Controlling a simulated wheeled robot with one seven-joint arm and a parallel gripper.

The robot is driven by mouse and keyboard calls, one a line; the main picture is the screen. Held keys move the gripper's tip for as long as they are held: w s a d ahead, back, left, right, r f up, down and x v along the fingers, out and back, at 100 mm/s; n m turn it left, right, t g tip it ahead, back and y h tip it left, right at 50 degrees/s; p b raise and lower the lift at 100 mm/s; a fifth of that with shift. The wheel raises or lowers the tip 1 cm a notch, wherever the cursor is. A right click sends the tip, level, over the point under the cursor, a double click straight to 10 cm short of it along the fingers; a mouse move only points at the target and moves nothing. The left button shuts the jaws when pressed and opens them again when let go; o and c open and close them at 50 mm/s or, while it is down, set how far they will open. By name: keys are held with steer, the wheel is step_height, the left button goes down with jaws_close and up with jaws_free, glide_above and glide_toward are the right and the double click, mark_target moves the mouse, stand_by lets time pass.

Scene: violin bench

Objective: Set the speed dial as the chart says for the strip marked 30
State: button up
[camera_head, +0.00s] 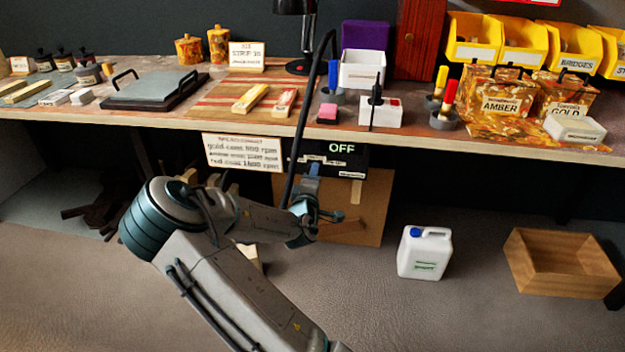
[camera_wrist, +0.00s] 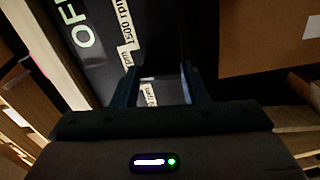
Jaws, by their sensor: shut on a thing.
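The black control panel (camera_head: 350,157) hangs under the bench's front edge and its display reads OFF. It also shows close up in the wrist view (camera_wrist: 100,62), with white labels, one reading 1500 rpm (camera_wrist: 125,22). My gripper (camera_head: 313,170) is at the panel's lower left part, its fingers (camera_wrist: 162,92) closed on the speed dial, which is dark and mostly hidden between them. The chart (camera_head: 242,152) hangs left of the panel, listing gold, amber and red coats with rpm values too blurred to read surely. A card (camera_head: 247,56) on the bench seems to read STRIP 30.
Wood strips (camera_head: 250,97) lie on a striped board behind the chart. A brown board (camera_head: 362,210) stands below the panel, close to my gripper. A white jug (camera_head: 425,252) and a wooden crate (camera_head: 560,262) stand on the floor at right.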

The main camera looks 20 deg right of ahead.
steer(key=m+b, duration=0.5)
steer(key=m, duration=0.5)
steer(key=shift+w+a+f, duration=0.1)
steer(key=shift+a, duration=0.05)
steer(key=shift+m, duration=0.4)
steer(key=o, duration=1)
steer(key=shift+a, duration=0.1)
steer(key=p+v, duration=0.3)
steer(key=v, duration=1)
steer(key=shift+s+a, duration=0.15)
steer(key=shift+s, duration=0.2)
